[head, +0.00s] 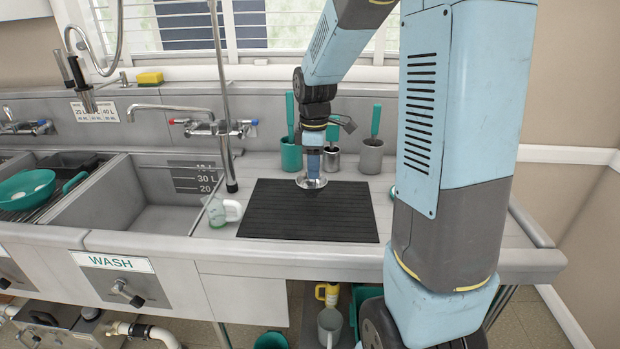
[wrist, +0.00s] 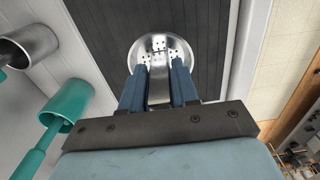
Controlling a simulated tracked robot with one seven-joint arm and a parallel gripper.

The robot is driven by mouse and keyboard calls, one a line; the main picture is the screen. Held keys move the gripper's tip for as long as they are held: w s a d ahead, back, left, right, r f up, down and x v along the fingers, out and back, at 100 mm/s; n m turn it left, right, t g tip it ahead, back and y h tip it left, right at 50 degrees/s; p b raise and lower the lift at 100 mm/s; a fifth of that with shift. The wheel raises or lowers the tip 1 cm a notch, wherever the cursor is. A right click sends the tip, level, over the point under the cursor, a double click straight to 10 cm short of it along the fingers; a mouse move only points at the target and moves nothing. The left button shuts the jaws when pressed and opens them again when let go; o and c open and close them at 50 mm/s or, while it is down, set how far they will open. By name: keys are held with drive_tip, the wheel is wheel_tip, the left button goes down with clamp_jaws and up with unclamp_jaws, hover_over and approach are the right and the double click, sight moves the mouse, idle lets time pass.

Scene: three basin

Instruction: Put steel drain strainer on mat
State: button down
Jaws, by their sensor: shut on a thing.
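The steel drain strainer (head: 312,182) is a shiny round dish with small holes, at the back edge of the black mat in the head view. It also shows in the wrist view (wrist: 177,50), between my fingertips. My gripper (head: 313,166) points down and is shut on the strainer's middle part. The black ribbed mat (head: 300,215) lies flat on the steel counter right of the sink. The strainer is over the mat; I cannot tell whether it touches it. In the wrist view the mat (wrist: 110,35) is behind the strainer.
Behind the mat stand a green cup (head: 291,155), a steel cup (head: 332,160) and a grey cup (head: 371,157), with green-handled tools. The mat's front part is clear.

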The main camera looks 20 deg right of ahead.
drive_tip(key=shift+w+a+f, duration=0.1)
drive_tip(key=shift+w+f, duration=0.6)
drive_tip(key=shift+f, duration=1.55)
drive_tip(key=shift+f, duration=0.1)
drive_tip(key=c, duration=0.8)
unclamp_jaws()
drive_tip(key=shift+c, duration=0.2)
